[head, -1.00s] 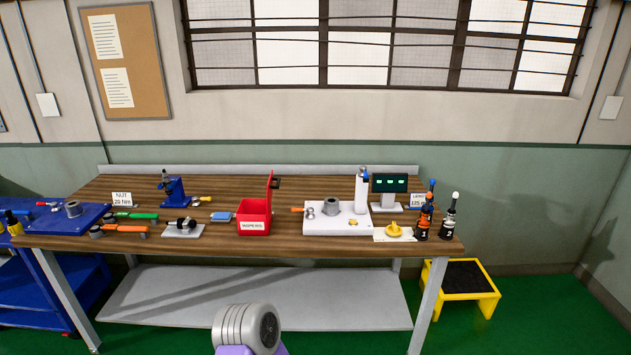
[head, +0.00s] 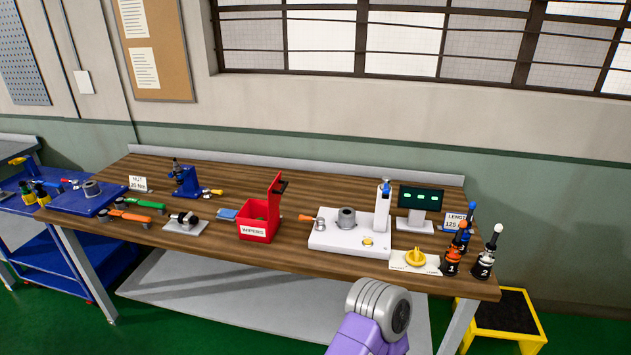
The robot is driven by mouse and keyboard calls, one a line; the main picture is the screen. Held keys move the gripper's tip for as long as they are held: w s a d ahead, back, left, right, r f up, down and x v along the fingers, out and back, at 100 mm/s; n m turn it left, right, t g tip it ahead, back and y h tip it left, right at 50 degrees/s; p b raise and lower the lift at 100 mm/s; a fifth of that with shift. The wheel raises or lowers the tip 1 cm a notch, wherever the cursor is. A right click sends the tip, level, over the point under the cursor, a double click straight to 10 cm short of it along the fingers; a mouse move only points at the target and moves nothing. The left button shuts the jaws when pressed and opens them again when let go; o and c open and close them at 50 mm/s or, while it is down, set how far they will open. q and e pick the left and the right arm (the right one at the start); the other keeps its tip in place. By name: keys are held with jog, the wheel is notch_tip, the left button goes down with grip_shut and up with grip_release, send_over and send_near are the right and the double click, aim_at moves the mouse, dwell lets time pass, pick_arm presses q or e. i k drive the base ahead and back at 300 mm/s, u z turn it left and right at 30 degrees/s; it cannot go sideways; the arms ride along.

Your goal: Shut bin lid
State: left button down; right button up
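A red bin (head: 258,229) with a white "WIPERS" label stands near the middle of the wooden bench. Its red lid (head: 275,193) stands open, upright at the bin's right rear, with a dark piece near its top. Neither of my grippers is in the head view. Only a purple and grey link of my arm shows at the bottom, in front of the bench.
A yellow step stool (head: 503,318) stands right of the bench.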

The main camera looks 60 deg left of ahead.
aim_at(275, 191)
jog(key=u, duration=0.6)
jog(key=i, duration=0.8)
jog(key=u, duration=0.8)
